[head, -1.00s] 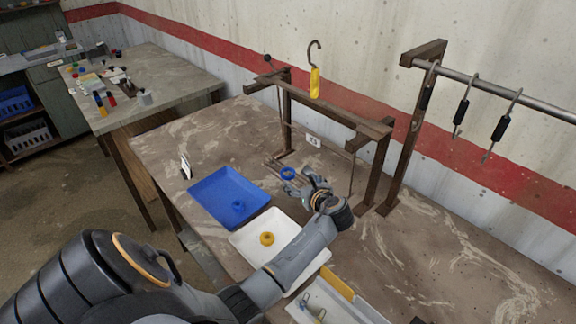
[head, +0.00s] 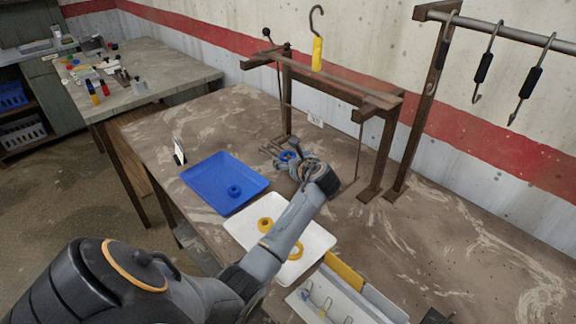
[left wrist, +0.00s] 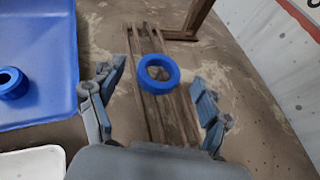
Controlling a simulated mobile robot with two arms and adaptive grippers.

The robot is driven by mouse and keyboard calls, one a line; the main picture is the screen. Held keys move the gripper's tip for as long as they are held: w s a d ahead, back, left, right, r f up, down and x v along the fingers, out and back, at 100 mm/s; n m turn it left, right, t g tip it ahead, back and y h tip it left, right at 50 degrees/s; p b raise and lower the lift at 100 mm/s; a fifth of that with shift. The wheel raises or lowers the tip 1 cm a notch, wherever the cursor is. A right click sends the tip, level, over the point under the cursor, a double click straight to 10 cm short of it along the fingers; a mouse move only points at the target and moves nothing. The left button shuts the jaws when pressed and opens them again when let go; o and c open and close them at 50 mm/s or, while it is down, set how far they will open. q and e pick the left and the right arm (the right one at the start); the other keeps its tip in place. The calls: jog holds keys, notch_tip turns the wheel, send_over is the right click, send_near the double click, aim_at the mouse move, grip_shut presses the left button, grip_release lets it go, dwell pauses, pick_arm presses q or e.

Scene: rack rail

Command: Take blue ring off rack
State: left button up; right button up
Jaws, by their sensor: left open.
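A blue ring (head: 287,155) is at the wooden rails (head: 270,149) low on the rack (head: 338,88). In the left wrist view the blue ring (left wrist: 160,88) shows whole over the parallel rails (left wrist: 182,118); whether it rests on them or is held above them I cannot tell. My left gripper (head: 289,163) is open. Its two fingers (left wrist: 160,96) stand on either side of the ring in the wrist view, apart from it. The gripper partly covers the ring in the head view. My right gripper is not in view.
A blue tray (head: 210,170) holds another blue ring (head: 234,190). A white tray (head: 318,236) with yellow rings (head: 265,225) lies under my left arm. A yellow-handled hook (head: 317,52) stands above the rack's top. A metal bar (head: 510,38) with black-handled hooks is at right.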

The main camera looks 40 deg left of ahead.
pick_arm(q)
jog(key=shift+w+a, duration=0.1)
jog(key=shift+a, duration=0.15)
jog(key=c, duration=1.3)
jog(key=shift+o, duration=0.2)
